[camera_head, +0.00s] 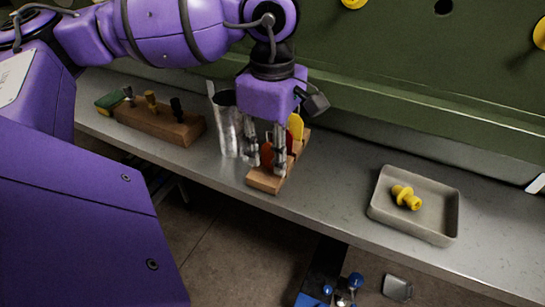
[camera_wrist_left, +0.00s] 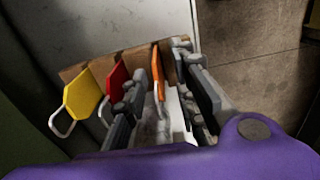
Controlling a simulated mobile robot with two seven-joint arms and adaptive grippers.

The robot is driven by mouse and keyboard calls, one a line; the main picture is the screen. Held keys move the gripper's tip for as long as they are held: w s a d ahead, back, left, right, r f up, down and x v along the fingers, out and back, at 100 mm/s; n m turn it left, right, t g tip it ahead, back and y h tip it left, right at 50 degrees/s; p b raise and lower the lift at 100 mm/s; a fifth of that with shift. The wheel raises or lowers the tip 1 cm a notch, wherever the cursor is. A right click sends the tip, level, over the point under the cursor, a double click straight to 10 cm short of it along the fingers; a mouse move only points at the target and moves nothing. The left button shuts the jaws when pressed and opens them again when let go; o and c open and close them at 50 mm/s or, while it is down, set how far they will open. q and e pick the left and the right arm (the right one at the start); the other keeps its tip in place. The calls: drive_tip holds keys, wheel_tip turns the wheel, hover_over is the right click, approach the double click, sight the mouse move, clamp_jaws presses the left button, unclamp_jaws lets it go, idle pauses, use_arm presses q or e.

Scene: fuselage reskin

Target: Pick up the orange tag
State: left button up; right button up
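The orange tag (camera_head: 266,153) stands in a wooden rack (camera_head: 264,183) on the grey shelf. It also shows in the left wrist view as a thin, nearly edge-on orange plate (camera_wrist_left: 157,72). My left gripper (camera_head: 266,163) points down over the rack, its fingers on either side of the orange tag. In the left wrist view the fingers (camera_wrist_left: 158,85) are apart, with gaps beside the tag, so the gripper looks open. A red tag (camera_wrist_left: 117,78) and a yellow tag (camera_wrist_left: 82,94) stand beside it in the same rack. My right gripper is not in view.
A metal cup (camera_head: 227,125) stands close to the left of the gripper. A wooden block with several tools (camera_head: 160,121) is further left. A grey tray (camera_head: 448,222) with a yellow part (camera_head: 406,197) is at right. The green panel (camera_head: 420,90) rises behind the shelf.

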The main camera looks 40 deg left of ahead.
use_arm(q)
drive_tip(key=shift+f, duration=0.15)
drive_tip(key=shift+c, duration=0.4)
drive_tip(key=c, duration=0.5)
clamp_jaws()
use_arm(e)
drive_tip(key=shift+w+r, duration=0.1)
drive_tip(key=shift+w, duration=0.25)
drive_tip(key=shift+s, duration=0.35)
use_arm(q)
drive_tip(key=shift+w+r, duration=0.1)
drive_tip(key=shift+r, duration=0.5)
wheel_tip(320, 180, up, 2)
drive_tip(key=shift+r, duration=0.15)
drive_tip(key=s+d+r+p, duration=0.1)
drive_tip(key=s+d+r, duration=0.8)
drive_tip(key=d, duration=0.1)
drive_tip(key=shift+s+d+r, duration=0.15)
drive_tip(key=shift+d+r, duration=0.15)
drive_tip(key=shift+d, duration=0.05)
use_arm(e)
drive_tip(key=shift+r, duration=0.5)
